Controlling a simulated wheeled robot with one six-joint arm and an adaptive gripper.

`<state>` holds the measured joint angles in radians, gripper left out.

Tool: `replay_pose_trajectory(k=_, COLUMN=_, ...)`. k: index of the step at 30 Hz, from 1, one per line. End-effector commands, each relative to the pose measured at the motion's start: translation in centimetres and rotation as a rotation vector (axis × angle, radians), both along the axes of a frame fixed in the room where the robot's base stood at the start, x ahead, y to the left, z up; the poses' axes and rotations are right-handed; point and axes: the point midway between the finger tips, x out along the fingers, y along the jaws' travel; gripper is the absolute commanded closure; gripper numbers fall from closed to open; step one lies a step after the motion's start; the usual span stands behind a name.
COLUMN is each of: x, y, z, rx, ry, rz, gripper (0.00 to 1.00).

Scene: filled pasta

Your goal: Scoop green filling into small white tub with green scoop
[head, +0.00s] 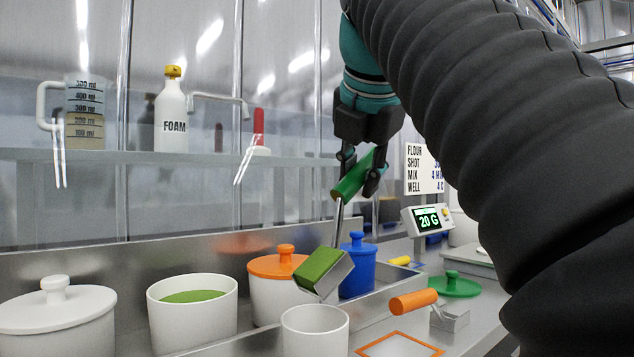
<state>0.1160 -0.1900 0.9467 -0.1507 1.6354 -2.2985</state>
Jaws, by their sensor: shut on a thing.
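My gripper (362,172) is shut on the green handle of the green scoop (349,181), in the upper middle of the head view. The scoop's metal shaft runs down to a square metal head, which is tilted and holds green filling (321,265). The scoop head hangs just above the small white tub (315,338), near its rim. The tub's visible inside looks white; its bottom is hidden. A larger white tub (192,325) to the left holds more green filling (193,297).
A lidded white pot (57,322), an orange-lidded pot (279,291) and a blue lidded pot (357,275) stand around. An orange-handled scoop (414,301), an orange-framed square (399,346) and a green lid (455,286) lie right. A display (429,220) reads 20 G.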

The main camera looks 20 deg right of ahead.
Motion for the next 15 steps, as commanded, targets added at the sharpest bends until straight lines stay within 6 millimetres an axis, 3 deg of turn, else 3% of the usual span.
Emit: replay_pose_trajectory(k=15, x=-0.9, y=2.9, z=1.3, rx=-0.18, ry=-0.061, rz=0.007, gripper=1.0)
